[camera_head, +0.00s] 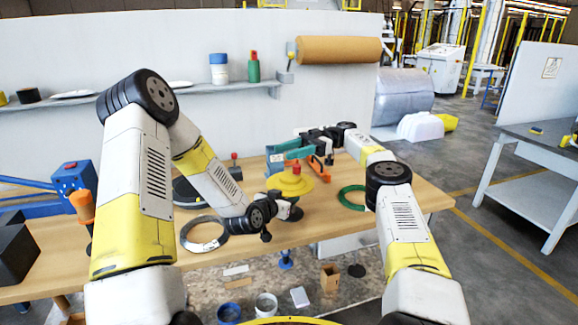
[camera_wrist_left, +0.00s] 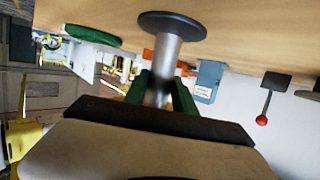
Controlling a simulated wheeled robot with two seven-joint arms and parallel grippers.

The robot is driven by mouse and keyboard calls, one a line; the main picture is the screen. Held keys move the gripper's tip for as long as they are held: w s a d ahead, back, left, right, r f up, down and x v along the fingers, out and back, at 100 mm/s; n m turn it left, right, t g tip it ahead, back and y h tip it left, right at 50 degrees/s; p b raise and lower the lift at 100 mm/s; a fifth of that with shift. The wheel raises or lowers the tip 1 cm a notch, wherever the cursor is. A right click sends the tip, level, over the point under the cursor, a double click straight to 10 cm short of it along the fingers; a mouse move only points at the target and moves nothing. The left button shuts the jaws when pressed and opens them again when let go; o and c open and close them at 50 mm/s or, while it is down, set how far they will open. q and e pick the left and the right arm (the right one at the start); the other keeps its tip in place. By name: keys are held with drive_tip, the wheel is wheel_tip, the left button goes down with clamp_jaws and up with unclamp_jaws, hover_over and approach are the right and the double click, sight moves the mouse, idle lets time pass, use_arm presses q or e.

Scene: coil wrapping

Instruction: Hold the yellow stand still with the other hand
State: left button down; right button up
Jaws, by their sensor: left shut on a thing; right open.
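The yellow stand (camera_head: 289,184) is on the wooden table, with a wide yellow disc and a red top. In the left wrist view, its grey post (camera_wrist_left: 167,55) rises from a dark round base (camera_wrist_left: 172,24) on the tabletop; that view is upside down. My left gripper (camera_wrist_left: 162,88) is shut around this post, its green fingers on either side. In the head view, the left wrist is low beside the disc, and the fingertips are hard to see. My right gripper (camera_head: 286,150) is open behind the stand, apart from it, with teal fingers pointing left.
A green coil (camera_head: 352,198) lies right of the stand and a grey coil (camera_head: 204,234) lies left. An orange tool (camera_head: 321,167) and a blue labelled box (camera_wrist_left: 208,80) are close behind the stand. A red-knobbed lever (camera_wrist_left: 262,119) stands nearby. The table's right end is clear.

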drive_tip(key=shift+r, duration=1.55)
